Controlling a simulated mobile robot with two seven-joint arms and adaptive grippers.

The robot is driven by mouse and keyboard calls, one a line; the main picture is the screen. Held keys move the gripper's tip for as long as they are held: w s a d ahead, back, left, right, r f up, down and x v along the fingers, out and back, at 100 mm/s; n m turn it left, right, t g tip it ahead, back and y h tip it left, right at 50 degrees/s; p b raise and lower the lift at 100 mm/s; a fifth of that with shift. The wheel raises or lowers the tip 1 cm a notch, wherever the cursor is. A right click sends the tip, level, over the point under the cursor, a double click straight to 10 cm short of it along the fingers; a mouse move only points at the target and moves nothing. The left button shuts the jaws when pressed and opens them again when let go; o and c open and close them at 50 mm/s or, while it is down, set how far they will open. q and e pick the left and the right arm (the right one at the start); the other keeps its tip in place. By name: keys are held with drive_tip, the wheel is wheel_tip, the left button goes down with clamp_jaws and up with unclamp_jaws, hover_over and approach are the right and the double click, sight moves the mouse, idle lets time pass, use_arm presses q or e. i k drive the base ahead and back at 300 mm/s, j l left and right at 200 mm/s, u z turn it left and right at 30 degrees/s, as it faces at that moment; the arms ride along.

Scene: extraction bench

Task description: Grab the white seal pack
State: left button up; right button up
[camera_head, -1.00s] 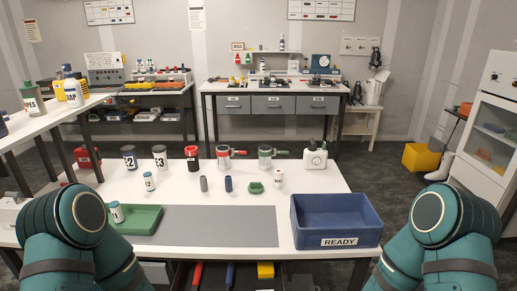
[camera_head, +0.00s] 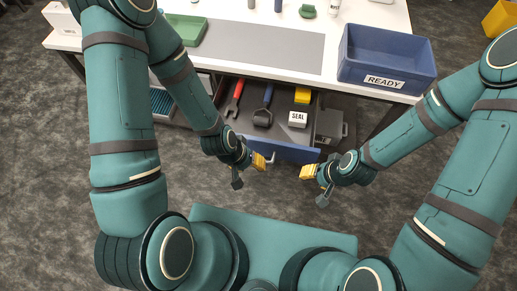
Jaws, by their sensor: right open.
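The white seal pack (camera_head: 298,119), labelled SEAL, lies in an open drawer (camera_head: 292,152) under the bench, near its right side. A yellow block (camera_head: 302,96) is just behind it. My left gripper (camera_head: 264,162) is at the drawer's front, close to the handle (camera_head: 271,158). Whether its fingers are closed on the handle is too small to tell. My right gripper (camera_head: 306,172) is open and empty, in front of the drawer's right end, below the seal pack in the picture and apart from it.
A red-handled tool (camera_head: 234,98) and a blue-handled tool (camera_head: 265,106) lie in the drawer left of the pack. The blue READY bin (camera_head: 387,62) stands on the bench top (camera_head: 332,76), above and right. A green tray (camera_head: 188,30) is at the left. The floor in front is clear.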

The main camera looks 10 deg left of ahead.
sight(297, 120)
drive_tip(key=i+l, duration=0.2)
drive_tip(key=l, duration=0.2)
drive_tip(key=i+l, duration=0.2)
drive_tip(key=l, duration=0.15)
drive_tip(key=i+l+u, duration=0.1)
drive_tip(key=i+l, duration=0.15)
drive_tip(key=l, duration=0.15)
drive_tip(key=i+l, duration=0.2)
drive_tip(key=l, duration=0.2)
